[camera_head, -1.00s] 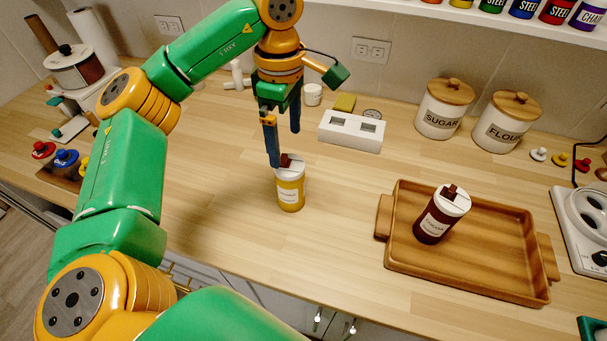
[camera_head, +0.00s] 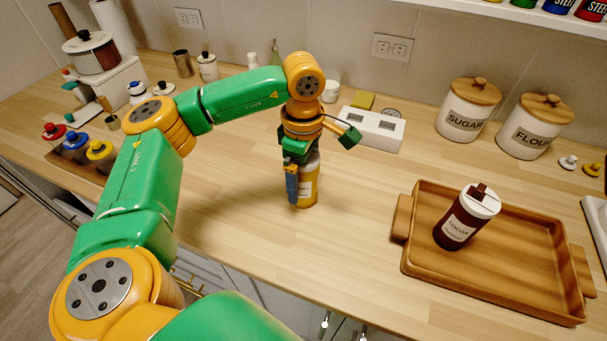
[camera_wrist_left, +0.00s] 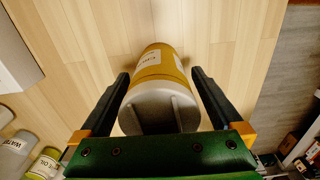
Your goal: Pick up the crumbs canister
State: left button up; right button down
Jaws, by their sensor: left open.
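The crumbs canister (camera_head: 308,186) is a yellow cylinder with a white lid and label, upright on the wooden counter. In the head view it is partly hidden behind my left gripper (camera_head: 297,190). The left wrist view shows the canister (camera_wrist_left: 158,62) with its pale lid toward the camera, between the two dark fingers of my left gripper (camera_wrist_left: 160,98). The fingers are open, one on each side, with a small gap visible beside the canister. My right gripper is not in view.
A wooden tray (camera_head: 412,262) at the right holds a brown cocoa canister (camera_head: 459,222). A white block with recesses (camera_head: 360,129) is behind the gripper. Sugar (camera_head: 467,110) and flour (camera_head: 534,127) jars stand at the back right.

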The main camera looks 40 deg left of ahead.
pick_arm(q)
jog(key=c, duration=1.4)
jog(key=shift+c, duration=0.2)
